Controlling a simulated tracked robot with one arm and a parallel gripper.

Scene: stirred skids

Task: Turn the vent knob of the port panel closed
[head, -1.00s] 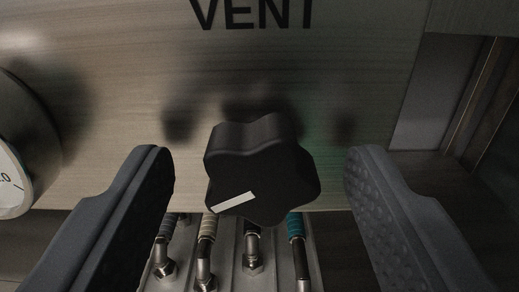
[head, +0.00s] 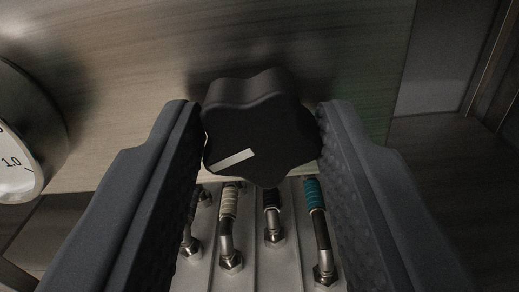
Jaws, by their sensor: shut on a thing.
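The vent knob (head: 262,132) is a black, lobed star-shaped knob on the light wood-grained port panel (head: 300,38). A white mark on its face points to the lower left, tilted a little up to the right. My gripper (head: 261,135) has its two dark grey, dimpled fingers on either side of the knob, shut on its left and right lobes. The VENT label is out of view. The knob's stem is hidden behind its head.
A round gauge (head: 20,150) with a metal rim stands out from the panel at the left. Below the knob, several hose fittings with coloured bands (head: 315,205) rise from a grey plate. A dark recess (head: 450,130) lies to the right.

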